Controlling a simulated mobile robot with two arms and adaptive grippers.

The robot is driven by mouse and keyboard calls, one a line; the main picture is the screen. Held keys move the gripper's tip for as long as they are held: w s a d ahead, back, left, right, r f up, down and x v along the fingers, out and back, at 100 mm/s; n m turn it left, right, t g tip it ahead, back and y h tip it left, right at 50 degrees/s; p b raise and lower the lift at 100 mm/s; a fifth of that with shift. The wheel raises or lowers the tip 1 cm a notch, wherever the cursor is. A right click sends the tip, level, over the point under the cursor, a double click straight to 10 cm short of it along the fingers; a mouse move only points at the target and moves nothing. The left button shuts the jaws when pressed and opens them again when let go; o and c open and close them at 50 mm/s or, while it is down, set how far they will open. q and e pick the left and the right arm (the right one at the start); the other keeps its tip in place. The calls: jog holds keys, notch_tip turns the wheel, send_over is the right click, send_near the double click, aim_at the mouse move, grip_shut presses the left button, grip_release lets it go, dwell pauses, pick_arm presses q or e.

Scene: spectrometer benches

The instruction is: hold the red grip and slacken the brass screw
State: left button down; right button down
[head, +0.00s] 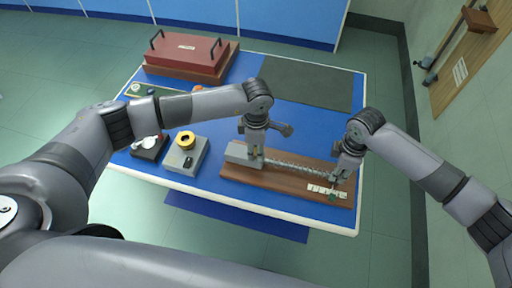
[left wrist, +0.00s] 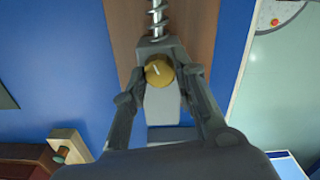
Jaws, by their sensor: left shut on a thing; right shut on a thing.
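A brown board (head: 262,181) lies at the front right of the blue table. It bears a grey block (head: 238,153) and a long spiral metal rod (head: 295,167). My left gripper (head: 253,150) points down at the block. In the left wrist view the brass screw (left wrist: 160,70), a round knob with a pale mark, sits between its two fingers, which are closed on it. My right gripper (head: 339,178) is shut at the right end of the rod. What it holds is hidden by its fingers; I cannot make out the red grip.
A dark red case (head: 187,53) with black handles stands at the back left. A grey box (head: 185,157) with a yellow ring and a small black device (head: 149,147) stand at the front left. A dark mat (head: 310,82) at the back right is bare.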

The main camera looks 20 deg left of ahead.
pick_arm(q)
jog(key=shift+w+r+n, duration=0.1)
jog(key=shift+n, duration=0.5)
jog(key=c, duration=1.3)
grip_release()
notch_tip(320, 180, up, 12)
